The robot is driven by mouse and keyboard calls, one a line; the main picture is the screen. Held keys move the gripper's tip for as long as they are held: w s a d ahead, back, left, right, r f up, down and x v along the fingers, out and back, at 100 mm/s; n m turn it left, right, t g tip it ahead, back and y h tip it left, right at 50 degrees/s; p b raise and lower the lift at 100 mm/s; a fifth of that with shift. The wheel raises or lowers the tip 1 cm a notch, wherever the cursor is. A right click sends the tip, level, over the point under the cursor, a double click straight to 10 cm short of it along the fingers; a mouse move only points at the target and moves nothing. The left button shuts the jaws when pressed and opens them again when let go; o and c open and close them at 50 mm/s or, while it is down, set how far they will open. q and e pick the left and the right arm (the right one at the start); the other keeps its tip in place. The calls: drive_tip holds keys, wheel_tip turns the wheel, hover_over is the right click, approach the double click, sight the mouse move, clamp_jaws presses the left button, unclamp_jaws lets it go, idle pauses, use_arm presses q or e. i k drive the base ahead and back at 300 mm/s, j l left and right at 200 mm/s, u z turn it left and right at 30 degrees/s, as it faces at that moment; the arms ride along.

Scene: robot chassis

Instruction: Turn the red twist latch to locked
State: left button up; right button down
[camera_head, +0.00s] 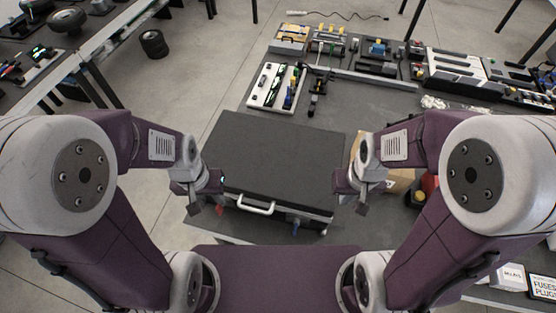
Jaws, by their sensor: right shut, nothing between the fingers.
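A dark flat-topped case or chassis (277,150) lies on the grey workbench, with a pale handle (256,209) on its near side. My right gripper (350,197) is shut and empty beside the near right corner.
A small blue part (296,222) sits on the case's near side, right of the handle. A cardboard box (398,181) stands to the right, behind my right arm. A white tray of tools (275,87) and several parts lie farther back.

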sight(219, 208)
drive_tip(key=k+j+u, duration=0.1)
drive_tip(key=k+j, duration=0.8)
